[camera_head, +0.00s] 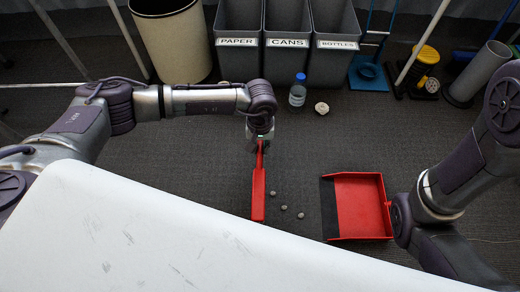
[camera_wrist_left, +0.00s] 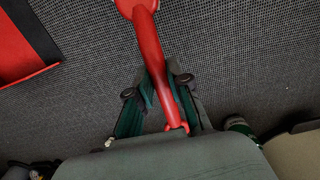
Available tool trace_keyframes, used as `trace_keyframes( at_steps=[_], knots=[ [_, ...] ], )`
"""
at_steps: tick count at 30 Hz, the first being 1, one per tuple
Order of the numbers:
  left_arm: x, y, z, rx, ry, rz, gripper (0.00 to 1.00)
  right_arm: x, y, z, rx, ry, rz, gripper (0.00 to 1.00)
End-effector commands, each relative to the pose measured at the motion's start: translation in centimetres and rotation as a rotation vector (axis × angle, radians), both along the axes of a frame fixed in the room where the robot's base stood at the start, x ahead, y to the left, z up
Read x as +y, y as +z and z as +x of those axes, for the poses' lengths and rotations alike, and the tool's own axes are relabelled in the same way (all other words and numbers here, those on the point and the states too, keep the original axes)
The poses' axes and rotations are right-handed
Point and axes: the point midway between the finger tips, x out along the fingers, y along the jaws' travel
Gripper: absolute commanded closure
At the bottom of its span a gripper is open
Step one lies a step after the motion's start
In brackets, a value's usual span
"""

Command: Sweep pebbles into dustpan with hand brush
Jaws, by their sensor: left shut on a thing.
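My left gripper (camera_head: 260,143) is shut on the handle of the red hand brush (camera_head: 258,195). The brush points toward the table edge, its head low over or on the floor; I cannot tell whether it touches. In the left wrist view the red handle (camera_wrist_left: 160,75) runs between the fingers (camera_wrist_left: 157,92).
A white table (camera_head: 190,245) fills the front. Grey bins labelled paper, cans (camera_head: 287,60) and bottles stand at the back, with a beige bin (camera_head: 172,45) to their left. A blue-capped bottle (camera_head: 298,92) stands before them. Floor between pebbles and dustpan is clear.

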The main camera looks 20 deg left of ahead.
Motion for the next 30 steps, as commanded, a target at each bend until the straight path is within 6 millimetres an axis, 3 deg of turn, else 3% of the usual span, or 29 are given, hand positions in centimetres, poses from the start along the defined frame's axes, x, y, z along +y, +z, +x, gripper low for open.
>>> trace_keyframes(
  at_steps=[18, 30],
  knots=[
    [-0.1, -5.3, 0.0, 0.000, 0.000, -0.001, 1.00, 0.0, -4.2, 0.1, 0.003, -0.001, -0.001, 0.60],
    [0.0, -5.5, 0.0, 0.000, 0.000, -0.001, 1.00, 0.0, -4.3, 0.1, 0.002, 0.000, 0.000, 0.60]
  ],
)
